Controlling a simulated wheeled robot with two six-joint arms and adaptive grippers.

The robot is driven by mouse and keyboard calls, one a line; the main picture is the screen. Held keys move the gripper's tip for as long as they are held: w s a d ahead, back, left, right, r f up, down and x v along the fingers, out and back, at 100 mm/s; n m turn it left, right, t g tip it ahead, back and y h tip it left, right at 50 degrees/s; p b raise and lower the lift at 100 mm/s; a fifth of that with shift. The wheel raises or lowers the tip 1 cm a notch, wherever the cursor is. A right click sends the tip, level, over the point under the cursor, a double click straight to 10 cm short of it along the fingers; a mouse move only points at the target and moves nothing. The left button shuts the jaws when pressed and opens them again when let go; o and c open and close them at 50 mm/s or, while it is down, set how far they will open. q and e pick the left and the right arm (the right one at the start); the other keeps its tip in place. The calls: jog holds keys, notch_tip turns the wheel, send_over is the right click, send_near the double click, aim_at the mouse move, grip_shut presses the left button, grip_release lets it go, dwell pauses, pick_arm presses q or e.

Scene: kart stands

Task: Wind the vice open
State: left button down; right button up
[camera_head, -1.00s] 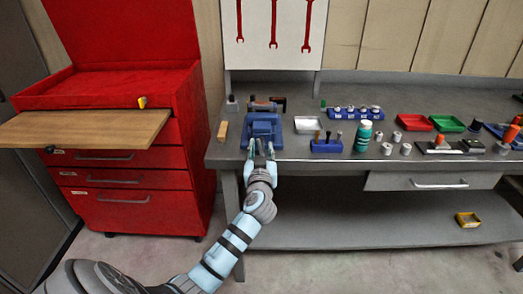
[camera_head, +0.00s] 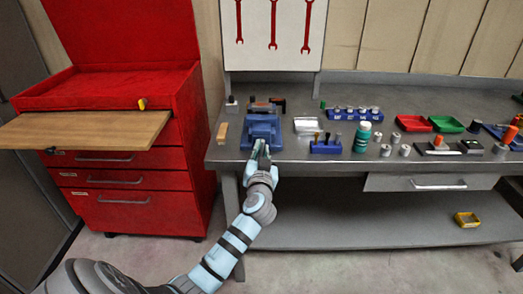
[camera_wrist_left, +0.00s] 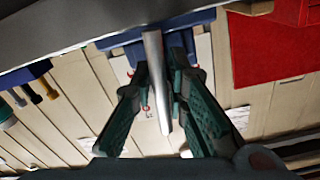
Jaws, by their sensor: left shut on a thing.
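The blue vice (camera_head: 262,127) stands at the front edge of the grey workbench. My left gripper (camera_head: 262,148) is at the front of the vice, its two fingers drawn together. In the left wrist view, a grey metal bar, the vice handle (camera_wrist_left: 156,85), runs between the gripper's dark green fingers (camera_wrist_left: 160,72). The gripper is shut on this handle. Part of the blue vice body (camera_wrist_left: 185,22) shows at the top of that view. How far apart the vice jaws stand is hard to tell. My right gripper is not in view.
The grey workbench (camera_head: 300,152) also holds a wooden block (camera_head: 222,132), a silver tray (camera_head: 307,125), a blue holder (camera_head: 326,147) and a green bottle (camera_head: 362,138). A red cabinet (camera_head: 135,180) with a wooden board (camera_head: 85,129) stands to the left.

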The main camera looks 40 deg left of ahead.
pick_arm(q)
jog(key=m+p, duration=0.1)
jog(key=m, duration=0.3)
jog(key=shift+m, duration=0.3)
jog(key=m+p, duration=0.2)
jog(key=m, duration=0.2)
jog(key=shift+r, duration=0.1)
jog(key=m+p, duration=0.1)
jog(key=m, duration=0.4)
jog(key=shift+p, duration=0.3)
jog(key=shift+m+p, duration=0.6)
jog(key=shift+m, duration=1.2)
jog(key=c, duration=1.5)
grip_release()
jog(key=shift+c, duration=0.2)
